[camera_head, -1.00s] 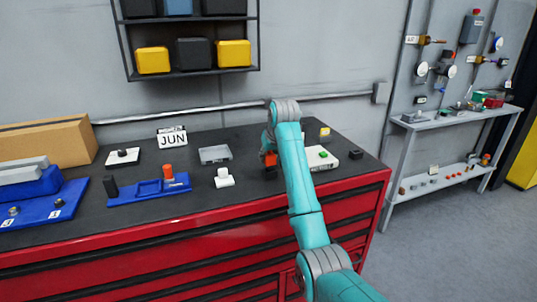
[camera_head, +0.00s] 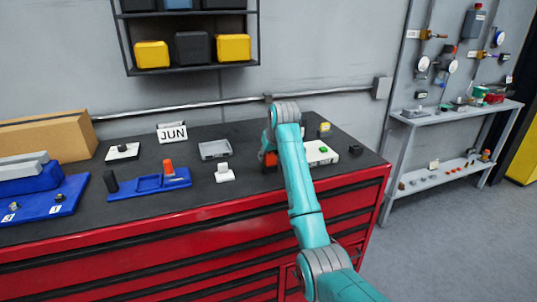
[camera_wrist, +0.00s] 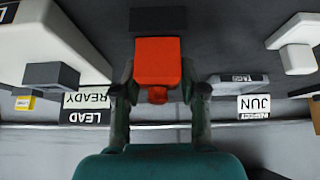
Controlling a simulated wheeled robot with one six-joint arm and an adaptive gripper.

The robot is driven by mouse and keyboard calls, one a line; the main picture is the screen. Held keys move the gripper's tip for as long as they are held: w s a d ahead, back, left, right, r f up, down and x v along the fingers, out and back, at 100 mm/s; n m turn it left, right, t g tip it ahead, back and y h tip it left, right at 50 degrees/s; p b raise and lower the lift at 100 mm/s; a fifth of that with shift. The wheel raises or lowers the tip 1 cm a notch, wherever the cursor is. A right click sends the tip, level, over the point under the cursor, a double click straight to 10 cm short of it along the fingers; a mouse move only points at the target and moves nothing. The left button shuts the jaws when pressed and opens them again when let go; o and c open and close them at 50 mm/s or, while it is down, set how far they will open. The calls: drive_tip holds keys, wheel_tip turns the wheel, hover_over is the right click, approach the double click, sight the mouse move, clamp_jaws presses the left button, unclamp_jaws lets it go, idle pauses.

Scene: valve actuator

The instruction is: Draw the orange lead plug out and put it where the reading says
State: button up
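The orange lead plug (camera_wrist: 157,62) sits between the two fingertips of my gripper (camera_wrist: 158,78) in the wrist view, with both tips against its sides. A dark block (camera_wrist: 158,19) adjoins the plug's far end; I cannot tell whether the plug is still seated in it. In the head view the orange plug (camera_head: 270,158) shows just left of my arm, which hides most of the gripper. A card reading "LEAD READY" (camera_wrist: 86,108) appears upside down in the wrist view. A white unit (camera_head: 320,154) with a green top part is right of my arm.
A "JUN" sign (camera_head: 172,133), a grey tray (camera_head: 215,150), a white fitting (camera_head: 224,173) and a blue tray (camera_head: 150,184) with an orange-red piece stand left of my arm. A small black block (camera_head: 356,150) is near the right edge. A cardboard box (camera_head: 45,142) is far left.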

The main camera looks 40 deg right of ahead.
drive_tip(key=shift+o, duration=1.1)
drive_tip(key=shift+r, duration=0.15)
drive_tip(key=v, duration=1.2)
